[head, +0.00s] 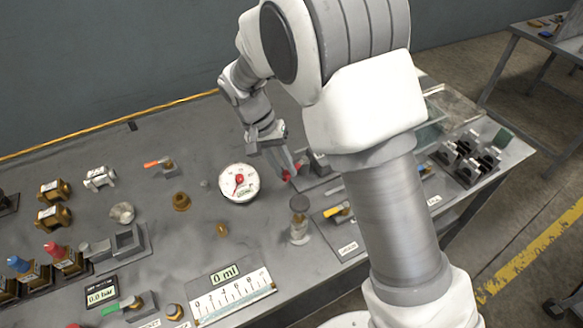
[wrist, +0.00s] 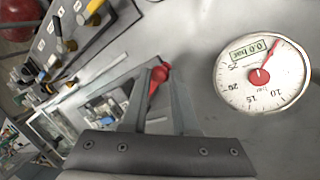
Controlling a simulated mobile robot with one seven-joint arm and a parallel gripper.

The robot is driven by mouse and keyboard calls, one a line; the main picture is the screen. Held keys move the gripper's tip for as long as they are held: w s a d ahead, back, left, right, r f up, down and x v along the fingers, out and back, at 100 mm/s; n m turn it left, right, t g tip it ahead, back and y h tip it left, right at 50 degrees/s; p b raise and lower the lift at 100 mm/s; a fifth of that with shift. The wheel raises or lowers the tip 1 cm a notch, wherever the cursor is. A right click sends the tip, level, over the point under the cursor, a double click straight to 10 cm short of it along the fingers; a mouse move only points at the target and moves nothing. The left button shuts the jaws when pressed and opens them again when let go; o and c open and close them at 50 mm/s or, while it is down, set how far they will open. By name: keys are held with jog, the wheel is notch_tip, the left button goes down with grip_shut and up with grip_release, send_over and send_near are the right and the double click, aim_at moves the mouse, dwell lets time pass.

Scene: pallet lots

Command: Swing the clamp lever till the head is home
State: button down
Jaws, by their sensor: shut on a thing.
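The clamp lever's red grip (wrist: 154,84) is between my gripper's two fingers (wrist: 158,98) in the wrist view, with its rounded red end past the fingertips. In the head view a bit of the red grip (head: 287,175) shows at the tips of my gripper (head: 284,168), low over the bench. The gripper is shut on the grip. The clamp's head and most of its body are hidden behind my fingers and arm, so I cannot tell where the head sits.
A round dial gauge (head: 239,183) lies just left of the gripper; its display reads 0.0 bar in the wrist view (wrist: 263,75). A post with a dark knob (head: 299,218) and a yellow-handled valve (head: 338,212) stand in front. Black clamps (head: 470,158) stand at right.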

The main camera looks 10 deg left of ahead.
jog(key=shift+w+a+m+g+y+p, duration=0.15)
jog(key=shift+w+a+m+g+p, duration=0.4)
jog(key=shift+m, duration=0.75)
jog(key=shift+w+a+m+g+y+p, duration=0.15)
jog(key=shift+w+a+m+g+p, duration=0.2)
jog(key=shift+w+a+m, duration=0.7)
jog(key=shift+s+d+m, duration=0.2)
jog(key=shift+d+m, duration=0.15)
jog(key=shift+d, duration=0.05)
jog(key=c, duration=0.7)
grip_release()
jog(key=shift+p+v, duration=0.9)
jog(key=shift+v, duration=7.75)
